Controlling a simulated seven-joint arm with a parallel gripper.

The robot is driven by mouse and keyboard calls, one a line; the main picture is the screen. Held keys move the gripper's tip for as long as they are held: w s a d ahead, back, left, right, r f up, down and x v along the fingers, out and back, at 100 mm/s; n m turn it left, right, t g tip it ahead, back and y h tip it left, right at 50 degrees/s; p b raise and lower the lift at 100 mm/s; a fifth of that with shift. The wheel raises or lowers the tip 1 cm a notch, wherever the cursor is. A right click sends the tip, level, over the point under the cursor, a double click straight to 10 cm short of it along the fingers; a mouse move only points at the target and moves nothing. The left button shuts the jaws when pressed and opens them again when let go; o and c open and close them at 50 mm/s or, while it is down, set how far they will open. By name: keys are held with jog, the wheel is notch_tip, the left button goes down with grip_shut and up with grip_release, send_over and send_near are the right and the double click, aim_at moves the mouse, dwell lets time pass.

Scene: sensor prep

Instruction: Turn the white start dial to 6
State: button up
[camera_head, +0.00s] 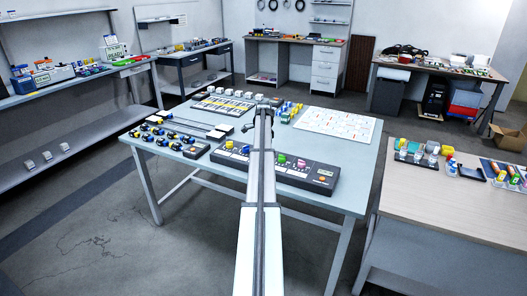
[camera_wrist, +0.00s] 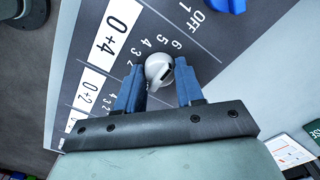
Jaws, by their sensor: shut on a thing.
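The white start dial (camera_wrist: 155,65) is in the wrist view, on a dark grey panel (camera_wrist: 228,42). It is a round white knob with a small dark mark on its right side. Printed numbers run along its upper left, with 6 near its top. My gripper (camera_wrist: 159,70) has its two blue fingers on either side of the dial and is shut on it. The fingers and the palm hide part of the panel around the dial. In the head view my arm covers the middle of the table, and I cannot make out the dial there.
A blue part (camera_wrist: 232,5) sits by the OFF mark in the wrist view. In the head view, a dark control box (camera_head: 310,178) with coloured knobs lies at the table's front. A white sheet (camera_head: 336,122) lies on the right. Small coloured parts (camera_head: 175,145) stand on the left.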

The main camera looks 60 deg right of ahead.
dwell(0.5)
jog(key=o, duration=1)
jog(key=shift+o, duration=0.2)
jog(key=shift+r, duration=0.1)
notch_tip(320, 180, up, 14)
jog(key=shift+f, duration=0.2)
